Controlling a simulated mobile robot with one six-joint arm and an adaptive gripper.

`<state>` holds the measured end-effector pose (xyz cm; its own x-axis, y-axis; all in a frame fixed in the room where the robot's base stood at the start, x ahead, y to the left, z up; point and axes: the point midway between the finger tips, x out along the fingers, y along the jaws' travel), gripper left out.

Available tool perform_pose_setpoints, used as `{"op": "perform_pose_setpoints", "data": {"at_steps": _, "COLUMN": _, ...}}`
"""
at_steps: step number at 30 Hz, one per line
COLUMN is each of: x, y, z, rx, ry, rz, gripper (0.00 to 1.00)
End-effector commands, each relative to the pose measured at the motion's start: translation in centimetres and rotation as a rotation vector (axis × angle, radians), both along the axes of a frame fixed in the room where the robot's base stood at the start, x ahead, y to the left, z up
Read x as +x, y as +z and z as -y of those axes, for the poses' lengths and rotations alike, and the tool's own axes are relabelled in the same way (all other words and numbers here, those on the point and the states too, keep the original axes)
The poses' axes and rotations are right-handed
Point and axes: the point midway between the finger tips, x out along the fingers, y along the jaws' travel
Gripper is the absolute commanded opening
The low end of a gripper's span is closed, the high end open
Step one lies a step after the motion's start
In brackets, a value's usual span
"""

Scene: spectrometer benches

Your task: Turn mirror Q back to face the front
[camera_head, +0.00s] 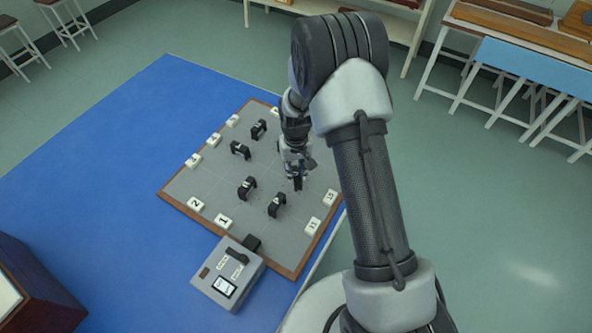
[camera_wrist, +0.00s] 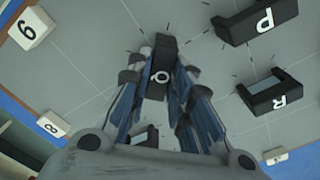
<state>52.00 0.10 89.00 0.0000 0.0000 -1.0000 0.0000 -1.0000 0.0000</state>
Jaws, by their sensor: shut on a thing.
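Mirror Q (camera_wrist: 161,77) is a dark block with a white letter Q on its top. In the wrist view it stands between the two fingers of my gripper (camera_wrist: 160,98), which is shut on it. In the head view my gripper (camera_head: 297,180) reaches down to the right part of the grey board (camera_head: 208,172), and mirror Q is mostly hidden there by the gripper. Short dark marks lie on the board around mirror Q. Which way its face points cannot be told.
Mirror P (camera_wrist: 258,20) and mirror R (camera_wrist: 270,97) stand close by on the right in the wrist view. More black mirrors (camera_head: 247,188) stand on the board. White number blocks (camera_head: 222,221) line its edges. A grey box with a screen (camera_head: 228,280) sits at the front edge.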

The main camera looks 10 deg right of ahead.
Motion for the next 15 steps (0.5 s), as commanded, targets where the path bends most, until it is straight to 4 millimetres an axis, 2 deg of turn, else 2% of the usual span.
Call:
{"op": "perform_pose_setpoints", "data": {"at_steps": 8, "x": 0.00, "y": 0.01, "z": 0.00, "rx": 0.000, "ry": -0.006, "rz": 0.000, "gripper": 0.00}}
{"op": "perform_pose_setpoints", "data": {"at_steps": 15, "x": 0.01, "y": 0.01, "z": 0.00, "rx": 0.000, "ry": -0.082, "rz": 0.000, "gripper": 0.00}}
